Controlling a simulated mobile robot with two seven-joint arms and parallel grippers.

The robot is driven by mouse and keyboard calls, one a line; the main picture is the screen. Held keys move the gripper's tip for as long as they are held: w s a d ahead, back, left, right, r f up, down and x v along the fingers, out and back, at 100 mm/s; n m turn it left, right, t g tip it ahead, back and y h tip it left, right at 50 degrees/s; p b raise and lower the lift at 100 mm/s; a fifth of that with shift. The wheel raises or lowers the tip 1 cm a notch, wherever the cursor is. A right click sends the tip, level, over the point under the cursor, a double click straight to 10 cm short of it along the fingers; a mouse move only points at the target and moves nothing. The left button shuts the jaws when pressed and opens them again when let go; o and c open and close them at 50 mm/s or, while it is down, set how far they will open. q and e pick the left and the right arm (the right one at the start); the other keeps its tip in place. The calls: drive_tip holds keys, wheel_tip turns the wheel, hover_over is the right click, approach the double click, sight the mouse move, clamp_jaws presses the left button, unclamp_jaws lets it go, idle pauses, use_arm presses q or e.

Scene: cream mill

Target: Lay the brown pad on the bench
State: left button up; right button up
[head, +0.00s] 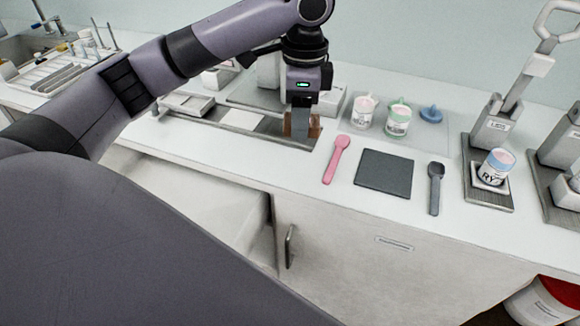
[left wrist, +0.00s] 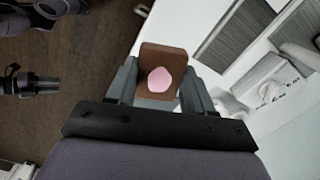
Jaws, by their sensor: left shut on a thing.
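My left gripper (head: 301,129) is shut on the brown pad (head: 289,124), low over the bench (head: 340,197), left of the pink spoon. In the left wrist view the brown pad (left wrist: 163,56) stands between the two fingers of my left gripper (left wrist: 157,88), with a pink rounded patch (left wrist: 160,80) on its face. In the head view the fingers hide part of the pad, and I cannot tell whether its lower edge touches the bench. A dark gripper (left wrist: 45,87), apparently my right one, shows small at the left of the wrist view over the brown floor; its jaws are unclear.
A pink spoon (head: 336,160), a dark grey square mat (head: 384,173) and a grey spoon (head: 435,188) lie on the bench. A lever press (head: 493,130) with a jar (head: 495,168) is at right.

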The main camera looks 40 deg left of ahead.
sight(289, 167)
use_arm(q)
drive_tip(key=shift+w+a+r+m, duration=0.85)
drive_tip(key=shift+a+r+m, duration=0.95)
drive_tip(key=shift+r+m, duration=2)
drive_tip(key=shift+m, duration=0.4)
wheel_tip(289, 167, down, 21)
drive_tip(key=shift+r, duration=0.15)
drive_tip(key=o, duration=0.9)
wheel_tip(289, 167, up, 12)
drive_tip(key=shift+r, duration=0.1)
